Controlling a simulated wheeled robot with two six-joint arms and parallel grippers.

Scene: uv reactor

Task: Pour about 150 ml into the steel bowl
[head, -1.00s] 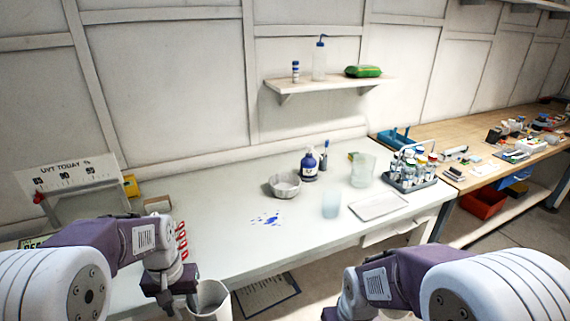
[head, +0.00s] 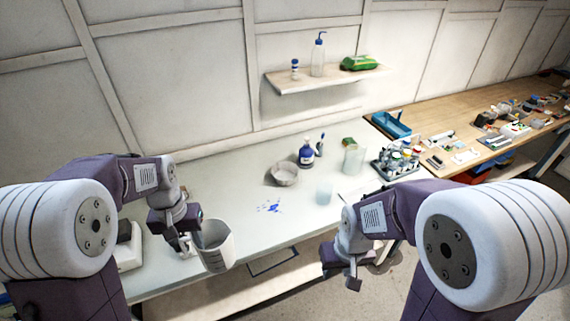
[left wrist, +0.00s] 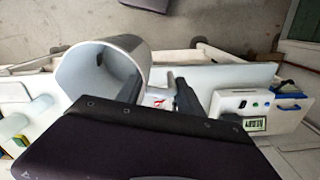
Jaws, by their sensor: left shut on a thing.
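The steel bowl (head: 284,176) stands upright on the white bench, left of a blue bottle. My left gripper (head: 189,238) is shut on a grey-white jug (head: 216,252) with graduation marks. The jug is near the bench's front edge, left of and nearer than the bowl. In the left wrist view the jug (left wrist: 130,48) shows its wide mouth and pale inside; I cannot make out its liquid level. My right gripper (head: 346,278) is in front of the bench, apart from everything; its finger gap is not clear.
A blue bottle (head: 306,154), a frosted cup (head: 324,193), a clear beaker (head: 353,160) and a bottle rack (head: 392,166) stand to the right. A device with a display (left wrist: 245,110) shows in the left wrist view.

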